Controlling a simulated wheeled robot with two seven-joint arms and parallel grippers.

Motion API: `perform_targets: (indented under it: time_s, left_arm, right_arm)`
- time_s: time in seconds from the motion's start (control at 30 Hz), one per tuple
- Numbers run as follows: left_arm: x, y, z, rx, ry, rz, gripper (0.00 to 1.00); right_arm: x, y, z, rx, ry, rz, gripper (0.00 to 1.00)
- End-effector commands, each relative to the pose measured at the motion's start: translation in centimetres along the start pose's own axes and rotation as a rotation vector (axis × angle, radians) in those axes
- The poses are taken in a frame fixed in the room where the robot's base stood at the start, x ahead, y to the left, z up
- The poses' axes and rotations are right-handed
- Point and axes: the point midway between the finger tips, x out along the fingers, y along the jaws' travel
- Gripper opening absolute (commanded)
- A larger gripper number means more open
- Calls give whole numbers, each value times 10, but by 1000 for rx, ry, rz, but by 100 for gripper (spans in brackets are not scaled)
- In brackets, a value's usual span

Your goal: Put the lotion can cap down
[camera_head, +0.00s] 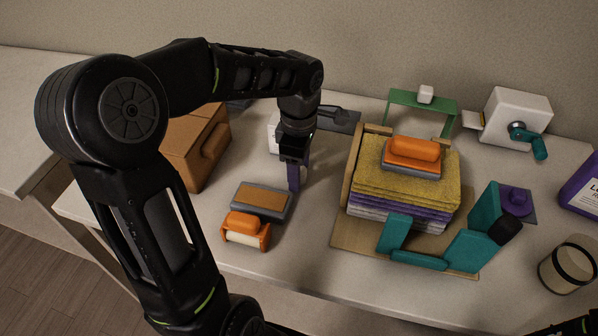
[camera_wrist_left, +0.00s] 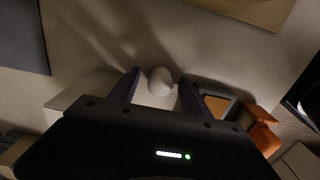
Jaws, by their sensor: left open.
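My left gripper (camera_head: 294,176) points down over the table, left of the towel stack. In the left wrist view its two purple fingers (camera_wrist_left: 160,80) are spread apart. A pale, round-topped thing (camera_wrist_left: 161,77) shows between them, with space on both sides; it may be the cap, but I cannot tell for sure. In the head view a white object (camera_head: 273,131), partly hidden, stands behind the left gripper. I cannot tell whether this is the lotion can. My right gripper is not visible.
A grey pad with a tan top (camera_head: 262,201) and an orange roller (camera_head: 246,228) lie in front of the left gripper. A brown box (camera_head: 196,150) stands left. The towel stack (camera_head: 402,180), teal holder (camera_head: 470,250) and a jar (camera_head: 567,266) fill the right.

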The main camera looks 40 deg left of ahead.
Motion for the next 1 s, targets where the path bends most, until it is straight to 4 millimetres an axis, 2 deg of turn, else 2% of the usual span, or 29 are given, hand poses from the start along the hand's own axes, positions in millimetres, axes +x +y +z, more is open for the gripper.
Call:
perform_targets:
  time_s: [0.6,1.0]
  left_arm:
    - [2,0,0,0,0,1,56]
    - [2,0,0,0,0,1,24]
  right_arm:
    - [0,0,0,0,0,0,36]
    - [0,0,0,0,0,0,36]
